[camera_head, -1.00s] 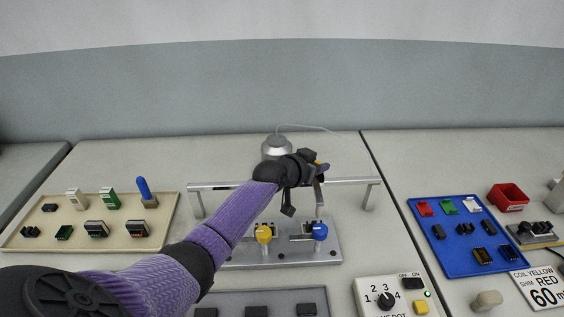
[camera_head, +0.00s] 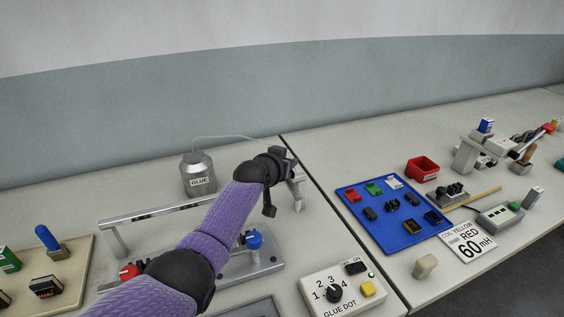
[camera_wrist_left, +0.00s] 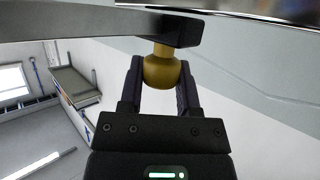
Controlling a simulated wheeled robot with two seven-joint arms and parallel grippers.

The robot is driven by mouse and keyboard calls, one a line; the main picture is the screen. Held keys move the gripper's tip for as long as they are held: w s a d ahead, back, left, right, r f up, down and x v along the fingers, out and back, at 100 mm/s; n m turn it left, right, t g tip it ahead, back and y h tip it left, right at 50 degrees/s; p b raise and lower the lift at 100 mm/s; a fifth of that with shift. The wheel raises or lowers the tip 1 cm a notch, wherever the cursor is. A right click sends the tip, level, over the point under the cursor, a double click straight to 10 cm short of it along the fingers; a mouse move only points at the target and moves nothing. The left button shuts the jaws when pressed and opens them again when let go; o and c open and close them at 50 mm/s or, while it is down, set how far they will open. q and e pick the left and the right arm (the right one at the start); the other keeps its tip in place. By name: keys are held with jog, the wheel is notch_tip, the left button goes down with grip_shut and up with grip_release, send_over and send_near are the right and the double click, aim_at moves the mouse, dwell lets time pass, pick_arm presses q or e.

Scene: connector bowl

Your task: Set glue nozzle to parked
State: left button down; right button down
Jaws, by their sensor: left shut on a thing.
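In the wrist view my left gripper (camera_wrist_left: 160,88) is shut on a brass-yellow rounded piece (camera_wrist_left: 158,70), taken to be the glue nozzle. Its neck meets a dark block (camera_wrist_left: 181,32) at the end of a grey bar. In the head view my left gripper (camera_head: 287,168) is at the right end of the grey raised rail (camera_head: 150,213). The nozzle is hidden there by the gripper. A glue pot (camera_head: 199,176) with a thin hose stands behind the rail. My right gripper is in neither view.
Below the rail is a grey plate (camera_head: 262,262) with a blue knob (camera_head: 254,240) and a red knob (camera_head: 128,272); my arm covers its middle. A glue dot control box (camera_head: 338,290) stands in front. A blue tray (camera_head: 392,236) and red bin (camera_head: 422,168) lie right.

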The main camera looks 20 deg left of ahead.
pick_arm(q)
jog(key=c, duration=0.7)
grip_release()
jog(key=shift+d, duration=0.1)
jog(key=o, duration=0.4)
jog(key=shift+w+d, duration=0.15)
jog(key=shift+w, duration=0.05)
jog(key=shift+s, duration=0.1)
jog(key=shift+s+r+p, duration=0.2)
jog(key=shift+p, duration=0.25)
jog(key=p+v, duration=0.6)
jog(key=v, duration=0.3)
jog(key=shift+s, duration=0.2)
